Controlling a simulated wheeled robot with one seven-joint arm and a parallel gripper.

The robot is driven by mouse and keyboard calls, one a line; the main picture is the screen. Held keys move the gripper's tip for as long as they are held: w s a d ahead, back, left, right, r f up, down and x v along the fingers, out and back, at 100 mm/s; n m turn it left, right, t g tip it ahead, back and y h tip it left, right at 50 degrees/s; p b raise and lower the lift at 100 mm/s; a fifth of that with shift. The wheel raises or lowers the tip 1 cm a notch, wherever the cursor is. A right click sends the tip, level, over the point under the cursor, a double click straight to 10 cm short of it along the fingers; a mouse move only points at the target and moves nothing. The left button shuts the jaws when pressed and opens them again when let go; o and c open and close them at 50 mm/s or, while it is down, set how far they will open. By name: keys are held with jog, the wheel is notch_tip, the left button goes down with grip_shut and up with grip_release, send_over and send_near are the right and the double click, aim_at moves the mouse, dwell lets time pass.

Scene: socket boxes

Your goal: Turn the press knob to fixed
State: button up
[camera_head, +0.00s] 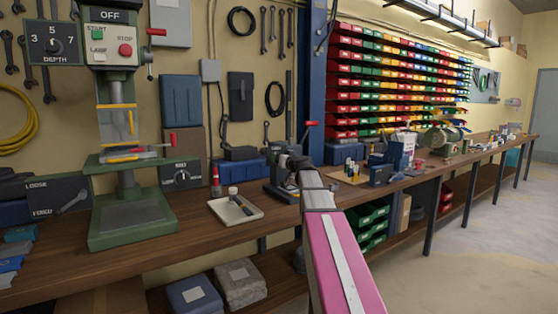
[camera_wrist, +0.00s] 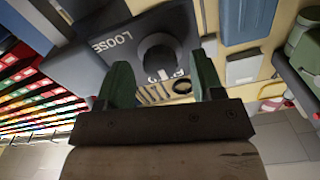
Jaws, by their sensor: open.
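A dark box (camera_head: 30,196) marked LOOSE at its top and FIXED at its lower left stands left of the green drill press (camera_head: 130,215). Its grey bar knob (camera_head: 72,201) lies diagonally. My gripper (camera_head: 292,165) is over the bench, right of the press, its fingers hard to make out there. The wrist view shows my gripper (camera_wrist: 163,85) open, with nothing held between its dark green fingers. Beyond them is a dark panel (camera_wrist: 178,25) marked LOOSE with a round dark knob (camera_wrist: 157,55). I cannot tell whether this is the same box. Its lower lettering is partly hidden.
A dark box with a round knob (camera_head: 182,176) stands right of the press. A pale tray (camera_head: 236,208) lies on the wooden bench (camera_head: 130,262) between press and gripper. Coloured bins (camera_head: 400,80) fill the wall rack at right. The floor at right is clear.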

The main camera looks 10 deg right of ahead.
jog(key=v, duration=1)
